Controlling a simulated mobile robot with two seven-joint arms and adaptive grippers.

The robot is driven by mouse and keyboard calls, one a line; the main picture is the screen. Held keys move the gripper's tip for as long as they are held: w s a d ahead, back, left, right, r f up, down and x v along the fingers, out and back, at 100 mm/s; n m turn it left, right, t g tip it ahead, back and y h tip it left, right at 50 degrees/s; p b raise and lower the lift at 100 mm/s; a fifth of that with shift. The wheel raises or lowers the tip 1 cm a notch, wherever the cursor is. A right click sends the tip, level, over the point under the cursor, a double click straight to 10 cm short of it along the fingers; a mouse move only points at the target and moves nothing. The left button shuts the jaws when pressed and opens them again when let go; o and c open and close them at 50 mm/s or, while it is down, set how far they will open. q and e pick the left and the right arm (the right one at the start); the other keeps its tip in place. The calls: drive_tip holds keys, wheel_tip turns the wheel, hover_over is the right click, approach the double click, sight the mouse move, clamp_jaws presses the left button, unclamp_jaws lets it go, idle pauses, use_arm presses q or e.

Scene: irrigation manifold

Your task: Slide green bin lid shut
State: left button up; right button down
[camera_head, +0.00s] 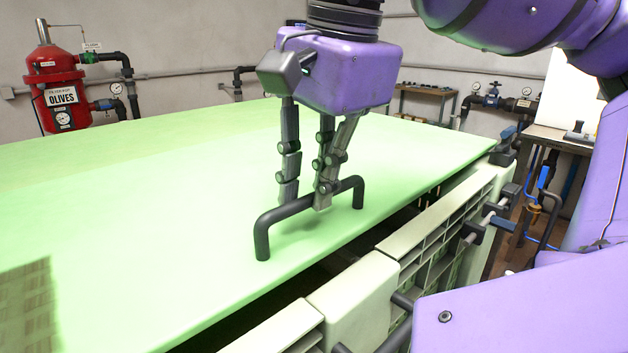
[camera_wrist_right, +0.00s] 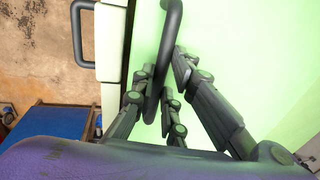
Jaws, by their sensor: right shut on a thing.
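The green bin lid (camera_head: 150,190) is a wide, flat, pale green panel that fills much of the head view. A dark bar handle (camera_head: 264,238) stands on it near its right edge. My right gripper (camera_head: 305,200) points down at the handle, with its fingers on both sides of the bar, shut on it. The wrist view shows the handle (camera_wrist_right: 171,30) between the fingers (camera_wrist_right: 165,90) and the lid (camera_wrist_right: 250,60) behind. A dark gap shows between the lid's near edge and the pale bin wall (camera_head: 355,295). My left gripper is not in view.
The bin's ribbed side carries dark latches (camera_head: 472,232) and bars. A red tank (camera_head: 58,90) labelled OLIVES stands at the back left with pipes. A workbench (camera_head: 570,138) is at the right, and a small shelf (camera_head: 425,92) stands at the back wall.

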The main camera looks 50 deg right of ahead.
drive_tip(key=c, duration=2)
unclamp_jaws()
drive_tip(key=shift+s+f, duration=0.1)
drive_tip(key=shift+s, duration=0.15)
drive_tip(key=shift+o, duration=1)
drive_tip(key=shift+s, duration=0.15)
drive_tip(key=shift+w, duration=0.2)
drive_tip(key=shift+r, duration=0.45)
wheel_tip(320, 180, up, 11)
drive_tip(key=s, duration=0.2)
drive_tip(key=shift+s+a, duration=0.2)
drive_tip(key=shift+s, duration=0.05)
